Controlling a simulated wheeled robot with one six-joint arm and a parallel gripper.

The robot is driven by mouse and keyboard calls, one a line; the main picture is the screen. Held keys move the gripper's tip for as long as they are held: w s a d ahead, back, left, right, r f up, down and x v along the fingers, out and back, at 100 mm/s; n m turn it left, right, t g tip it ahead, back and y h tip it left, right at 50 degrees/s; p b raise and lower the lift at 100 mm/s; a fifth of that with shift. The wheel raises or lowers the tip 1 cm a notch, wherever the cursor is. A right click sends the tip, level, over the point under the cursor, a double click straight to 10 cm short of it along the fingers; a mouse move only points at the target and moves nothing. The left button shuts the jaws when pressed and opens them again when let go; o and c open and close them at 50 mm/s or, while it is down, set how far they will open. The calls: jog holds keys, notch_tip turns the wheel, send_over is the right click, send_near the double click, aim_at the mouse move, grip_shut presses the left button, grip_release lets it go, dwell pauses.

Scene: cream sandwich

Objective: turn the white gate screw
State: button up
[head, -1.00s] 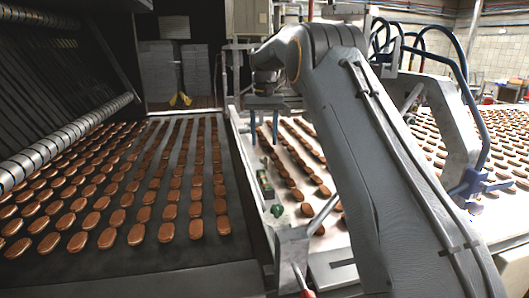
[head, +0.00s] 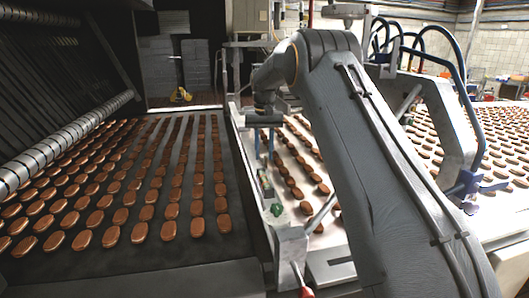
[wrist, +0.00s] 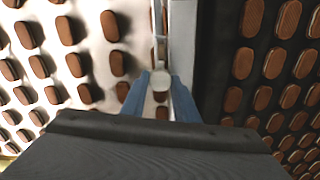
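The white gate screw shows in the wrist view as a small pale round head (wrist: 161,77) on a narrow metal strip beside the light belt. My gripper (wrist: 160,82) points down at it with two blue fingers, one on each side. The fingers stand apart and look open. I cannot tell whether they touch the screw or how far above it they are. In the head view my gripper (head: 264,150) is over the left edge of the light belt. The screw cannot be made out there.
A dark belt (head: 110,262) with rows of brown biscuits lies to the left, a light belt (head: 303,217) with biscuits to the right. A green part (head: 277,209) and a metal bracket (head: 291,243) with a red-tipped lever stand on the rail between them.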

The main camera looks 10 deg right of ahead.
jog(key=shift+n, duration=0.3)
jog(key=shift+c, duration=0.4)
jog(key=n+b, duration=0.1)
jog(key=n, duration=0.3)
jog(key=shift+r+n, duration=0.1)
jog(key=shift+n, duration=1.9)
jog(key=shift+w+b, duration=0.1)
jog(key=shift+b, duration=0.2)
jog(key=o, duration=1.1)
jog(key=shift+c, duration=0.2)
jog(key=shift+r+b, duration=1)
jog(key=shift+r, duration=2.85)
